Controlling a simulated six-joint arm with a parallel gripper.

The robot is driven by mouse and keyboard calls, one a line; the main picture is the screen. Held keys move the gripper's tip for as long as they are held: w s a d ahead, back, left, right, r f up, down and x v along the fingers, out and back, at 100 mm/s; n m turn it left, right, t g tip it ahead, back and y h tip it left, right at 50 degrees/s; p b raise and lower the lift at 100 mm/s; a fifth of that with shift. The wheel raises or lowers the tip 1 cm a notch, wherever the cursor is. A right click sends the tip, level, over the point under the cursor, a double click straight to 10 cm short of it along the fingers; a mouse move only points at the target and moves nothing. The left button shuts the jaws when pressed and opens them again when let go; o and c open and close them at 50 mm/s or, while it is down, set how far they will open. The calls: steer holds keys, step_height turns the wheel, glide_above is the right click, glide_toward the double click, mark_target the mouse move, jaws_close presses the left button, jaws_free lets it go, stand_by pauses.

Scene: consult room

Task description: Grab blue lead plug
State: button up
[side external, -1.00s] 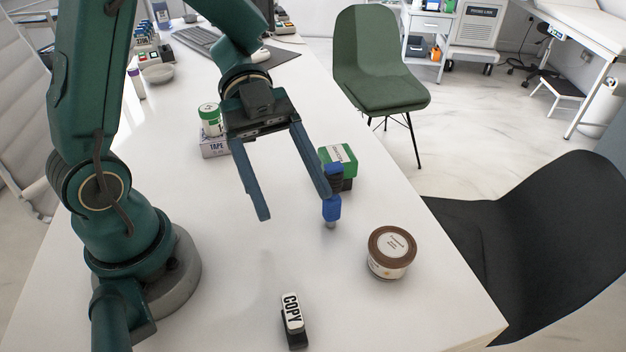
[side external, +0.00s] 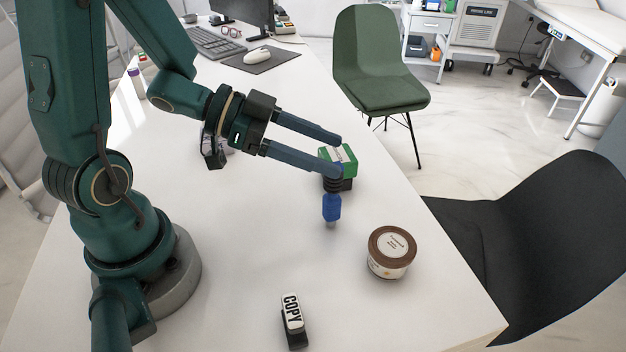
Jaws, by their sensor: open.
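The blue lead plug (side external: 331,207) stands upright on the white table, with its metal tip down and a dark ribbed upper part. My gripper (side external: 339,155) is open, with its two long fingers pointing right. The nearer fingertip is in front of the top of the plug and hides part of it. The farther fingertip is over the green-topped stamp (side external: 348,160) behind the plug. I cannot tell whether either finger touches anything. Nothing shows held between the fingers.
A brown-lidded tub (side external: 391,252) stands to the right of the plug. A COPY stamp (side external: 293,318) lies nearer the front edge. A mouse (side external: 257,55) and keyboard (side external: 214,42) are at the far end. The table (side external: 220,260) left of the plug is clear.

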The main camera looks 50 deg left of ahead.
mark_target(332, 198)
steer(key=w+d+f, duration=0.3)
steer(key=f, duration=0.1)
steer(key=shift+w+d+f, duration=0.15)
steer(key=shift+w+f, duration=0.1)
steer(key=shift+f, duration=0.05)
stand_by(0.5)
jaws_close()
